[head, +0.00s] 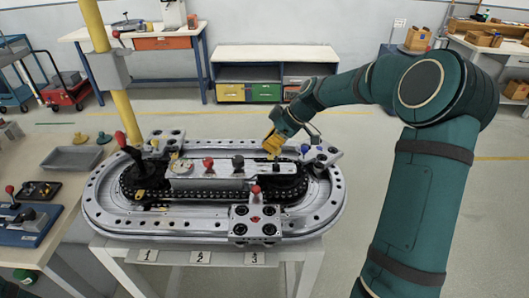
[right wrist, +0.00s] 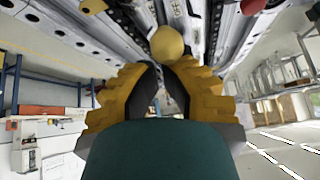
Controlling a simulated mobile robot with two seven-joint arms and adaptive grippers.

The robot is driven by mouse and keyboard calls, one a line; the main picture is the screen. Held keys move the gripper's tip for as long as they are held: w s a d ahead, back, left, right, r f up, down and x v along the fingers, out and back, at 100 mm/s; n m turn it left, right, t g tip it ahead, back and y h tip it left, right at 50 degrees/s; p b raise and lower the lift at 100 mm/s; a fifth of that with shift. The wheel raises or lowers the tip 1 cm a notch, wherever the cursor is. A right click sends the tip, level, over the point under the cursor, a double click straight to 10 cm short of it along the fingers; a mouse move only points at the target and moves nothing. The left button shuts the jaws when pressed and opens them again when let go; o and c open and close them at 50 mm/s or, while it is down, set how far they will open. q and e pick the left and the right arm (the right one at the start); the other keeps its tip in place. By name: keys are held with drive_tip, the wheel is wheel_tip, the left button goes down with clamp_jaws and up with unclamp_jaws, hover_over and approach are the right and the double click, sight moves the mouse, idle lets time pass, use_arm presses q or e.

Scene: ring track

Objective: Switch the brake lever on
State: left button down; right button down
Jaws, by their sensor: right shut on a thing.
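The oval grey ring track (head: 110,222) stands on a white stand, with a long control box (head: 205,183) along its middle. My right gripper (head: 273,146) reaches in from the right over the box's far right end. In the right wrist view its yellow and black fingers (right wrist: 166,72) close in on a lever with a round yellow knob (right wrist: 167,43). The knob sticks out just past the fingertips, while the shaft is mostly hidden. In the head view my fingers cover this lever. No label shows which lever is the brake. My left gripper is out of view.
A tall red-knobbed lever (head: 121,140) stands at the track's left. A red knob (head: 208,162) and a black knob (head: 238,160) top the box. A blue knob (head: 304,149) is right of my gripper. A carriage (head: 241,226) with a red knob sits in front.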

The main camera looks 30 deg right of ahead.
drive_tip(key=shift+s+d+f+t+y+b, duration=0.2)
drive_tip(key=shift+d+t+y+b, duration=0.1)
drive_tip(key=shift+d+y+b, duration=0.15)
drive_tip(key=shift+s+d+r, duration=0.1)
drive_tip(key=shift+d, duration=0.05)
drive_tip(key=shift+s+d+r+b, duration=0.1)
drive_tip(key=shift+s+d+b, duration=0.25)
drive_tip(key=shift+b, duration=0.4)
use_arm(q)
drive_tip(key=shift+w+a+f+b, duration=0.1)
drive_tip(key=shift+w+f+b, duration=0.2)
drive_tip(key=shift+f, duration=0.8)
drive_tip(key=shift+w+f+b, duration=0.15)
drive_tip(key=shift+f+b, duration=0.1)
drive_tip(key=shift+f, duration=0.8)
use_arm(e)
drive_tip(key=shift+s+d, duration=0.3)
drive_tip(key=shift+d, duration=0.35)
drive_tip(key=shift+d, duration=0.1)
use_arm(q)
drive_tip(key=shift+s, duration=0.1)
use_arm(e)
drive_tip(key=shift+s+r, duration=0.1)
drive_tip(key=shift+r, duration=0.05)
